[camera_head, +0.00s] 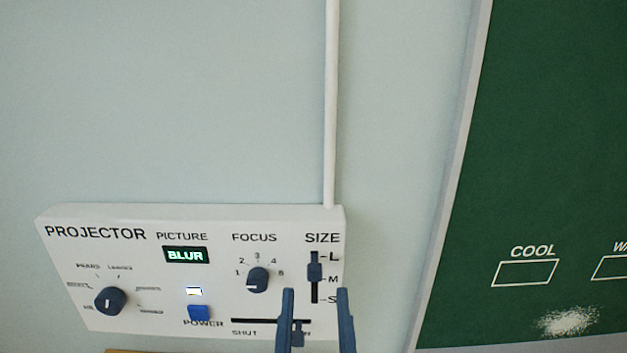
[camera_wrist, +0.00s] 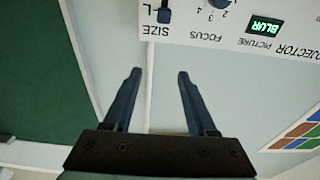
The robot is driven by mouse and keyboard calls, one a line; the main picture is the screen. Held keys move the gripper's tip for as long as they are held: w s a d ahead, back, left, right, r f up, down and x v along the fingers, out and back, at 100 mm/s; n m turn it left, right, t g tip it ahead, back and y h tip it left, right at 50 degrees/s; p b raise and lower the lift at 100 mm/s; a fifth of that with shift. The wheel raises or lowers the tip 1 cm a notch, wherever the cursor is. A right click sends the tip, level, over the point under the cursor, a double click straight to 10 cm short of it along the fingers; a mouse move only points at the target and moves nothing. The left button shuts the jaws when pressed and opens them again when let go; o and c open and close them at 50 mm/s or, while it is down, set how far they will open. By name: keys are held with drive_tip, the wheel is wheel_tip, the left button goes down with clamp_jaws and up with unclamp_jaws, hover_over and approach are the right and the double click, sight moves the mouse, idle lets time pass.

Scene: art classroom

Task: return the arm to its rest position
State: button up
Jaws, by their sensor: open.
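My gripper (camera_head: 316,294) is open and empty in the head view, in front of the lower right part of the white projector panel (camera_head: 130,255). Its two dark blue fingers stand apart, on either side of the lower end of the size slider (camera_head: 315,272); I cannot tell whether they touch the panel. The arm behind the fingers is out of the picture. In the wrist view the gripper (camera_wrist: 157,72) also shows open with nothing between its fingertips. There the panel (camera_wrist: 185,30) appears upside down beyond the fingertips.
The panel has a source knob (camera_head: 111,301), a focus knob (camera_head: 258,280), a blue power button (camera_head: 199,312) and a display (camera_head: 186,255) reading BLUR. A white conduit (camera_head: 331,100) rises above it. A green board (camera_head: 545,150) stands at right. The wall above the panel is bare.

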drive_tip(key=s+r+t+b, duration=0.2)
drive_tip(key=r+t+b, duration=0.1)
drive_tip(key=r, duration=0.8)
drive_tip(key=s+r+t+b, duration=0.2)
drive_tip(key=r+t+b, duration=0.1)
drive_tip(key=r, duration=0.8)
drive_tip(key=shift+r+t+b, duration=0.25)
drive_tip(key=shift+t+b, duration=0.1)
drive_tip(key=shift+t, duration=0.55)
drive_tip(key=shift+a, duration=0.1)
